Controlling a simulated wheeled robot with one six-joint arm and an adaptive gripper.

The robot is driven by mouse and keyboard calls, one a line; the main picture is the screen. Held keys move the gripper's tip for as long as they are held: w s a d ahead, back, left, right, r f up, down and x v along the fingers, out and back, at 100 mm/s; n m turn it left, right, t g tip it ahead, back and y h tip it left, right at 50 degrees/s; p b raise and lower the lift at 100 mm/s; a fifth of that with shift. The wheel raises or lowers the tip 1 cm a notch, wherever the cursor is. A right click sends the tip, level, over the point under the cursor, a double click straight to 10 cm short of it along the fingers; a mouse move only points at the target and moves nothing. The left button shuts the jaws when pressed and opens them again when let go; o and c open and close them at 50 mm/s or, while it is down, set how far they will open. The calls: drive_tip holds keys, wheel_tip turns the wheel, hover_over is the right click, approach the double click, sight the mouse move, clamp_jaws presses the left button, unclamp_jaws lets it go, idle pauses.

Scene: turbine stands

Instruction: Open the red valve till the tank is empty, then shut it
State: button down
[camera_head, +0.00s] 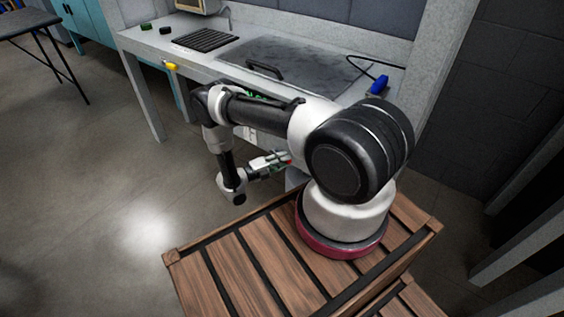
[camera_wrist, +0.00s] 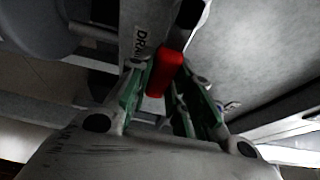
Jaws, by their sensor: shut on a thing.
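The red valve handle (camera_wrist: 165,74) shows in the wrist view between the green-lined fingers of my gripper (camera_wrist: 160,98), which is shut on it. A label with the letters "DRA" (camera_wrist: 141,42) is beside the handle, and a dark part (camera_wrist: 190,14) continues above it. In the head view my gripper (camera_head: 284,160) is below the front of the bench, with a small bit of red at its tips. The tank's inside and its liquid level are not in view.
The grey bench (camera_head: 205,50) carries a dark keyboard-like grille (camera_head: 205,40) and a lid with a black handle (camera_head: 264,69). Open floor (camera_head: 120,190) lies to the left.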

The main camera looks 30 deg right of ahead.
drive_tip(key=shift+w+r, duration=0.1)
idle(0.4)
drive_tip(key=c, duration=1.3)
unclamp_jaws()
drive_tip(key=shift+a, duration=0.1)
drive_tip(key=a, duration=1.2)
drive_tip(key=shift+w, duration=0.2)
